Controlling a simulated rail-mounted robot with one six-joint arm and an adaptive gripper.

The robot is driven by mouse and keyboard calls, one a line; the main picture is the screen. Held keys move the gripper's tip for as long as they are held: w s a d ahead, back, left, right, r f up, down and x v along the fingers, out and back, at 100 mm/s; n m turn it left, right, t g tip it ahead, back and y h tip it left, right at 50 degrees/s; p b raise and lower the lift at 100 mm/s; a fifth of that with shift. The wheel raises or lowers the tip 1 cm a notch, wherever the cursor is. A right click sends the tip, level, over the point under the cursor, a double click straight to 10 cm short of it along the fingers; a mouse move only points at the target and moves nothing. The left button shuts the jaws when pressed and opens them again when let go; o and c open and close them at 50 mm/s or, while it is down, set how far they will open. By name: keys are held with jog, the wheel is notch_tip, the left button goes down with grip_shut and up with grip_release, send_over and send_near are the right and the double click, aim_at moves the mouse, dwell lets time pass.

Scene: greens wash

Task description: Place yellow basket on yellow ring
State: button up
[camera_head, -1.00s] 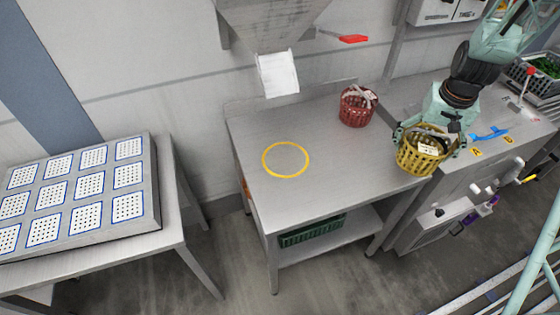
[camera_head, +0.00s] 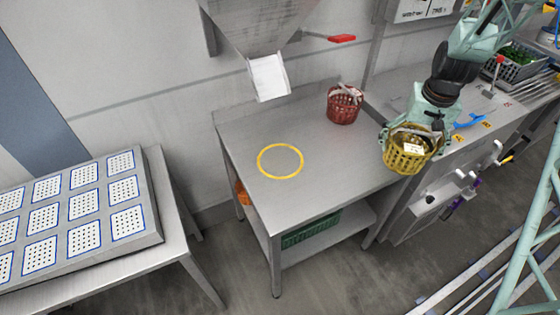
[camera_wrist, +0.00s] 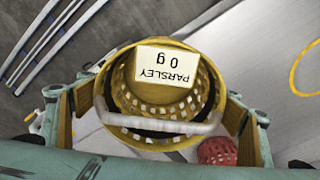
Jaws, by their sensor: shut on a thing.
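The yellow basket (camera_head: 406,155) hangs from my gripper (camera_head: 415,133) near the right end of the steel table in the head view. In the wrist view the yellow basket (camera_wrist: 165,125) sits between my fingers (camera_wrist: 157,118), with its pale handle across it and a card reading "PARSLEY 0 g" inside. My gripper is shut on this basket. The yellow ring (camera_head: 280,162) lies flat and empty on the left half of the table, to the left of the basket. Part of the yellow ring (camera_wrist: 296,72) shows at the right edge of the wrist view.
A red basket (camera_head: 344,104) stands at the table's back right, and shows in the wrist view (camera_wrist: 217,151). A hopper chute (camera_head: 269,77) hangs behind the ring. The table (camera_head: 330,165) is clear between ring and yellow basket. A perforated panel (camera_head: 150,205) stands at left.

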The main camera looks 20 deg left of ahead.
jog(key=s+a+f+n+p, duration=0.1)
jog(key=s+a+n+p, duration=0.2)
jog(key=a, duration=0.9)
jog(key=s+a+f+n+y+p, duration=0.1)
jog(key=s+a+n+p, duration=0.2)
jog(key=a, duration=1)
jog(key=n+p, duration=0.1)
jog(key=n, duration=0.1)
jog(key=shift+s+a+n, duration=0.2)
jog(key=shift+s+n, duration=0.1)
jog(key=shift+s, duration=0.1)
jog(key=shift+a+f, duration=0.1)
jog(key=shift+a, duration=0.05)
jog(key=a, duration=0.5)
jog(key=w+a+f+p, duration=0.1)
jog(key=a, duration=0.4)
jog(key=a+p, duration=0.1)
jog(key=a, duration=0.4)
jog(key=shift+w+a+f, duration=0.25)
jog(key=shift+w+a, duration=0.05)
jog(key=shift+w, duration=0.05)
jog(key=shift+f, duration=0.1)
jog(key=shift+f, duration=1.65)
jog(key=shift+f, duration=0.2)
jog(key=o, duration=1)
